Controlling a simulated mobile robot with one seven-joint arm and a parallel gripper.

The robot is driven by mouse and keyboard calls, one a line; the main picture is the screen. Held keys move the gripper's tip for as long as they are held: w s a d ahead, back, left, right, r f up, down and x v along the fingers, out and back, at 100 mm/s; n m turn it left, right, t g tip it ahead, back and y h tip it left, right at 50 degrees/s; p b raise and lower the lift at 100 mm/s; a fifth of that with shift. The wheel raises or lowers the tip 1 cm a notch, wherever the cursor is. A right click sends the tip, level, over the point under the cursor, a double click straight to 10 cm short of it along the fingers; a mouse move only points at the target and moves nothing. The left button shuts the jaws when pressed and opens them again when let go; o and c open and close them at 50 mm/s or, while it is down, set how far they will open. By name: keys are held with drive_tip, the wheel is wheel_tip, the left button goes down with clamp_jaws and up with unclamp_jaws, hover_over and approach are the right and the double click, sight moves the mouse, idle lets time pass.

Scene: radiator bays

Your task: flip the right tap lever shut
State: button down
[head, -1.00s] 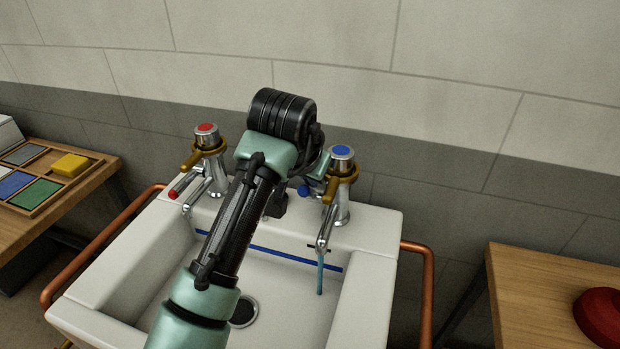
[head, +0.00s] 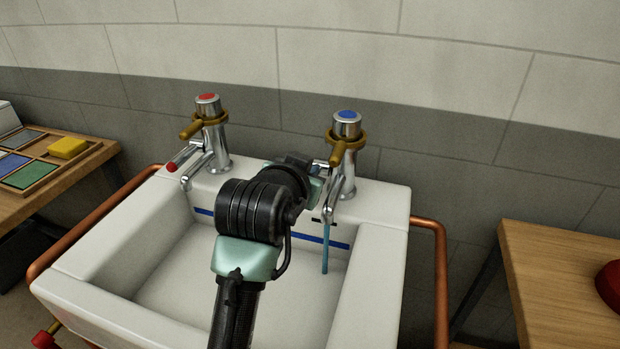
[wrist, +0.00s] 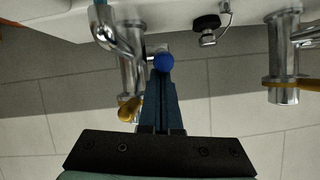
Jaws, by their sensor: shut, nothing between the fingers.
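The right tap (head: 346,178) is chrome with a blue cap and a brass collar. A thin blue stream of water (head: 325,250) falls from its spout into the sink. Its lever ends in a blue knob (wrist: 162,62), seen in the wrist view beside the tap body (wrist: 131,75); in the head view my arm hides the knob. My gripper (wrist: 161,78) is shut and empty, its fingertips right at the knob; I cannot tell whether they touch. In the head view my wrist is left of the right tap and the fingers are mostly hidden.
The left tap (head: 214,140), red-capped with a red-knobbed lever (head: 172,167), stands on the white sink (head: 385,225). Copper pipes (head: 440,260) flank the sink. Wooden tables stand left and right (head: 560,270); a black plug (wrist: 206,24) shows between the taps.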

drive_tip(key=shift+s+f+t+b, duration=0.3)
drive_tip(key=shift+f+t+b, duration=0.3)
drive_tip(key=shift+f, duration=0.3)
drive_tip(key=shift+s+a+f, duration=0.1)
drive_tip(key=shift+s+f, duration=0.05)
drive_tip(key=shift+f, duration=0.1)
